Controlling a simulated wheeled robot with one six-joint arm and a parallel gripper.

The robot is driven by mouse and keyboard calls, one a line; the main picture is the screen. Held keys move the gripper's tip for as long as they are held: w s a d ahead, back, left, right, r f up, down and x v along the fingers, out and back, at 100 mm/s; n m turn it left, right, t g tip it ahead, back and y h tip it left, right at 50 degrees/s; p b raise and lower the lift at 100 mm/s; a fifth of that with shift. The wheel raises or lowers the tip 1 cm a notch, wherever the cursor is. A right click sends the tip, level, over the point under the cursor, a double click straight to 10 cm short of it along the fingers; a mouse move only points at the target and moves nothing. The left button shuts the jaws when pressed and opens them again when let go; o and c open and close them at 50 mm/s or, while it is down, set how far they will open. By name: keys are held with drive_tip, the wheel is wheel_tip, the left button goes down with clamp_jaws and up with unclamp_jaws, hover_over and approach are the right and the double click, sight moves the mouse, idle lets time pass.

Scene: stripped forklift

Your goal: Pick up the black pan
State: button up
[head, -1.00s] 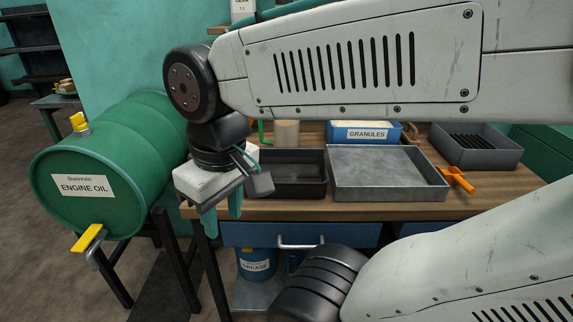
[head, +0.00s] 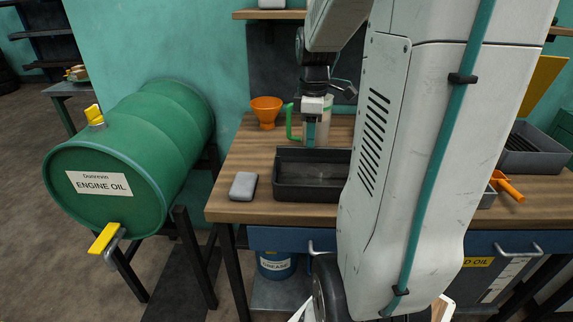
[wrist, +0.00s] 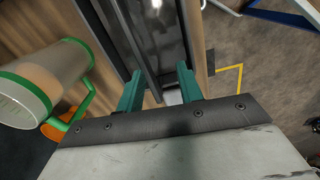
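The black pan (head: 305,188) is a dark rectangular tray on the wooden workbench, and my arm hides its right end in the head view. In the wrist view the pan (wrist: 160,30) lies beyond my fingers, running to the top edge. My gripper (head: 312,140) points down over the pan's rear side in the head view. Its two teal fingers show apart in the wrist view (wrist: 160,92), with nothing held between them. Whether a finger touches the pan, I cannot tell.
A clear jug with a green handle (head: 291,122) and an orange funnel (head: 266,110) stand behind the pan. A grey block (head: 243,186) lies at its left. A dark crate (head: 535,150) sits at right.

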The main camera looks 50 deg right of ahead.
sight(323, 147)
drive_tip(key=shift+n, duration=0.4)
drive_tip(key=d, duration=0.1)
drive_tip(key=d+f, duration=0.1)
drive_tip(key=d, duration=0.1)
drive_tip(key=d+f, duration=0.1)
drive_tip(key=shift+s+d+f, duration=0.25)
drive_tip(key=shift+s+d, duration=0.1)
drive_tip(key=f, duration=0.7)
drive_tip(key=shift+w+a+f, duration=0.1)
drive_tip(key=shift+w+a, duration=0.15)
drive_tip(key=shift+a, duration=0.05)
clamp_jaws()
